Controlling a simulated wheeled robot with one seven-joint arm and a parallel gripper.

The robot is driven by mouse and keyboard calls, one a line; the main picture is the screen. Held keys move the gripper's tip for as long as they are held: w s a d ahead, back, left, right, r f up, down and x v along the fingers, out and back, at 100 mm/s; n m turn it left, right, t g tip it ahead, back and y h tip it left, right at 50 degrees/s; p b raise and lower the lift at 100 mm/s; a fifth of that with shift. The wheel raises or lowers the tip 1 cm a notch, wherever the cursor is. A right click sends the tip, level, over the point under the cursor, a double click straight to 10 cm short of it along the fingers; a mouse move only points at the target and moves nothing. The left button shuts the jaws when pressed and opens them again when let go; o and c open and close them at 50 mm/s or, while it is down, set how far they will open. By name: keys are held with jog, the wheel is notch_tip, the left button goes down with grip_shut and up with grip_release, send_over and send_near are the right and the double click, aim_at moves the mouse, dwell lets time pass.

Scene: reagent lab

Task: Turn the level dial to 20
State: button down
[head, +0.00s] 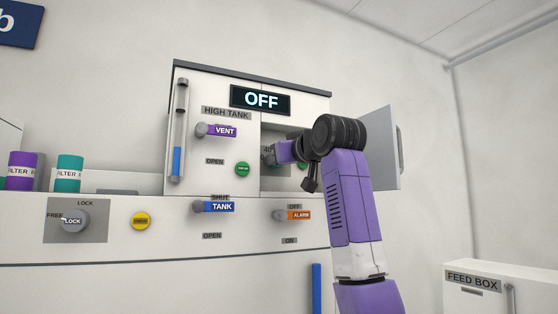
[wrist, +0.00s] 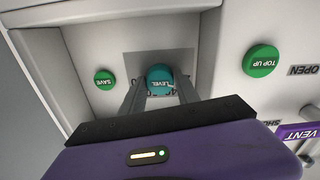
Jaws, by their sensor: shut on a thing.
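The teal level dial (wrist: 160,76) sits on a grey plate at the back of a recess, its LEVEL label upside down in the wrist view. My gripper (wrist: 161,87) is shut on the dial, one finger on each side of it. In the head view my gripper (head: 276,155) reaches into the open recess from the right and hides most of the dial. A "40" mark shows just above the dial there; the other scale marks and the pointer cannot be made out.
The open door (head: 380,150) stands right of my arm. The green SAVE button (wrist: 105,79) is beside the dial and the green TOP UP button (head: 242,169) is outside the recess. VENT (head: 222,131), TANK (head: 220,207) and ALARM (head: 299,215) handles are nearby. The display (head: 261,99) reads OFF.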

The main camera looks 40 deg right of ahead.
jog(key=shift+n, duration=0.3)
jog(key=c, duration=0.9)
grip_release()
jog(key=b+v, duration=0.3)
jog(key=v, duration=0.4)
jog(key=shift+s+b, duration=0.3)
jog(key=shift+s, duration=0.1)
jog(key=shift+a, duration=0.15)
